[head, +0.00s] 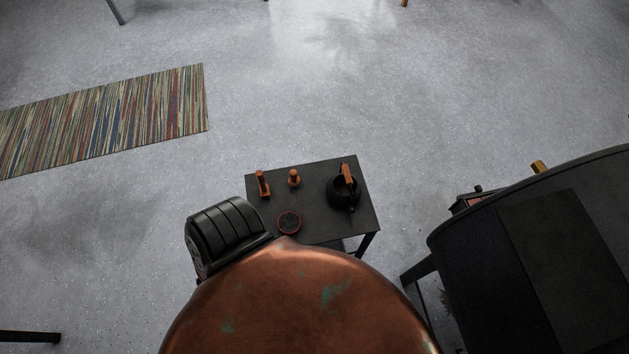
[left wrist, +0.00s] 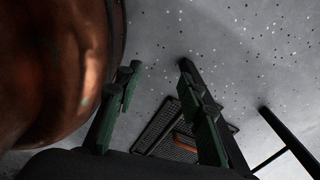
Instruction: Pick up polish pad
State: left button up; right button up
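No item can be surely told as the polish pad. On the small dark table (head: 322,218) in the head view stand two small orange-handled items, one at the left (head: 262,184) and one with a round knob (head: 293,178). A round dark tin with a reddish rim (head: 289,222) lies nearer to me. My left gripper (left wrist: 158,85) shows in the left wrist view with its two fingers apart and nothing between them. It is not clearly seen in the head view. My right gripper is in neither view.
A black kettle with an orange handle (head: 343,191) stands on the table's right. A rounded copper surface hides the table's near edge. A striped rug (head: 110,115) lies on open floor. A dark ribbed panel (left wrist: 165,135) lies beyond the fingers.

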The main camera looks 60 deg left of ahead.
aim_at(294, 181)
jog(key=u, duration=0.05)
jog(key=i, duration=0.35)
jog(key=u, duration=0.65)
jog(key=k, duration=1.05)
jog(key=u, duration=1.5)
